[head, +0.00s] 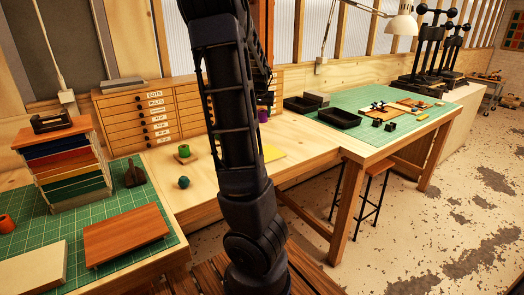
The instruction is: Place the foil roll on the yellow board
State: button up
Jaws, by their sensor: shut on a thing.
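The yellow board (273,153) lies flat on the wooden bench, partly hidden behind my arm. My gripper (264,106) hangs behind my upright arm, and little of it shows. It is shut on a purple foil roll (262,117), which appears above the yellow board in the picture, apart from it. The exact height and the grip are hard to see. A green roll (184,150) stands on a small wooden board (187,158). A dark teal roll (183,183) lies on the bench in front of it. An orange-red roll (7,224) is at the far left.
A wooden drawer cabinet (130,118) stands along the back. A stack of coloured boards (66,168) and a brown board (126,234) are on the left green mat (68,226). Black trays (338,117) sit on the right green mat (375,139). Bare bench surrounds the yellow board.

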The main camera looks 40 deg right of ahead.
notch_tip(320, 180, down, 17)
jog(key=shift+f, duration=0.2)
dwell(0.5)
jog(key=shift+f, duration=0.15)
jog(key=o, duration=1)
jog(key=shift+o, duration=0.2)
